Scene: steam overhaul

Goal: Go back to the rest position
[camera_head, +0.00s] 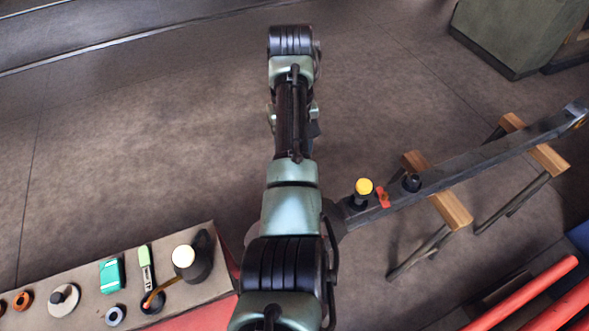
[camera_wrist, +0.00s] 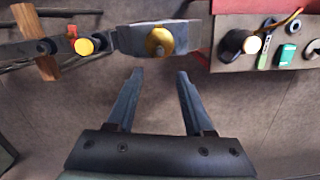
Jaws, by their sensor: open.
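My gripper (camera_wrist: 160,85) is open and empty in the wrist view, its two fingers apart with bare floor between them. In the head view my arm stretches up the middle of the picture, away from the bench and the bar, and hides the gripper itself. Beyond the fingertips in the wrist view is a grey metal piece with a brass round part (camera_wrist: 159,42), apart from the fingers.
A long dark bar (camera_head: 480,155) rests on wooden-topped trestles (camera_head: 450,208) at right, bearing a yellow-capped part (camera_head: 363,188) and a red clip (camera_head: 383,197). A bench (camera_head: 85,285) with an oil can (camera_head: 192,262) and several small parts stands lower left. Red pipes (camera_head: 530,290) lie lower right. Upper-left floor is clear.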

